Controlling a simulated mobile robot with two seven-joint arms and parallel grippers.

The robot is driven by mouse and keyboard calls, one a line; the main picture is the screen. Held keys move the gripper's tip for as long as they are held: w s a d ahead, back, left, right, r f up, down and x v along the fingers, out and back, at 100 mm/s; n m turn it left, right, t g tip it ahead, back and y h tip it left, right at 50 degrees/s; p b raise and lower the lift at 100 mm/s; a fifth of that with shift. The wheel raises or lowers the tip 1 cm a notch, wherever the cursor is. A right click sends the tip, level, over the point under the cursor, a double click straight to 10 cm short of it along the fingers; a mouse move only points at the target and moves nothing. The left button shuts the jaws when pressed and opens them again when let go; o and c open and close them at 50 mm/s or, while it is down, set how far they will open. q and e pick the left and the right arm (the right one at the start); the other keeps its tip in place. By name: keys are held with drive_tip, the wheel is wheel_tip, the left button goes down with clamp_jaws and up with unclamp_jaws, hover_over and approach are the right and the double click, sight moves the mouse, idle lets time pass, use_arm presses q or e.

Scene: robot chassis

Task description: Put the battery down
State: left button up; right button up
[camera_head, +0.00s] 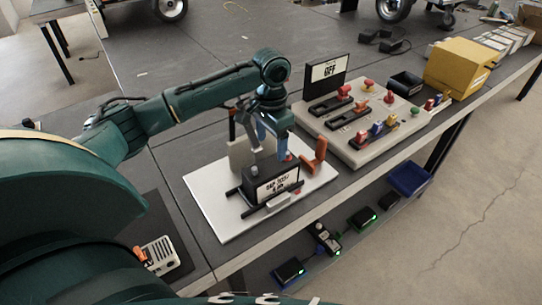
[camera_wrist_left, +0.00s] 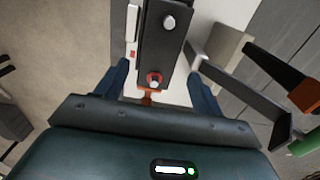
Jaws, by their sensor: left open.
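The battery (camera_head: 268,186) is a black box with a white printed label on its front. It sits upright on a white board (camera_head: 214,208), among black rails and a clamp-like fixture. In the left wrist view the battery (camera_wrist_left: 160,45) shows from above, with a pale terminal and a red-ringed terminal. My left gripper (camera_head: 271,155) has blue fingers pointing down over the battery. In the left wrist view the fingers of the gripper (camera_wrist_left: 158,78) are apart, one on each side of the battery's near end. Whether they touch it cannot be told. My right gripper is not seen.
An orange lever (camera_head: 315,158) and a grey upright plate (camera_head: 240,153) stand close to the battery. A grey panel (camera_head: 350,150) with switches and coloured knobs lies to the right, then a yellow bin (camera_head: 458,66). A lower shelf holds black devices with green lights.

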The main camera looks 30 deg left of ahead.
use_arm(q)
wheel_tip(320, 180, up, 3)
drive_tip(key=shift+f, duration=0.15)
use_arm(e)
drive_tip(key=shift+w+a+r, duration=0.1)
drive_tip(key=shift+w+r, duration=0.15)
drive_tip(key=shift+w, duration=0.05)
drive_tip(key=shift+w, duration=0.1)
use_arm(q)
drive_tip(key=s+d+f+m+t+h, duration=0.2)
drive_tip(key=s+d+f, duration=0.95)
drive_tip(key=d, duration=0.25)
drive_tip(key=s+a+f+n+t+y, duration=0.1)
drive_tip(key=s+a+n, duration=0.1)
drive_tip(key=s, duration=0.5)
drive_tip(key=s+a+f+n+t+y, duration=0.1)
drive_tip(key=s+a+n, duration=0.2)
drive_tip(key=s, duration=0.4)
drive_tip(key=w+d+f+m+t+h, duration=0.1)
drive_tip(key=w+d+f+t+h, duration=0.2)
drive_tip(key=w+d+f+t, duration=0.2)
wheel_tip(320, 180, down, 2)
drive_tip(key=shift+w+d+f+t, duration=0.1)
drive_tip(key=shift+w+d+t, duration=0.3)
drive_tip(key=shift+d+t, duration=0.4)
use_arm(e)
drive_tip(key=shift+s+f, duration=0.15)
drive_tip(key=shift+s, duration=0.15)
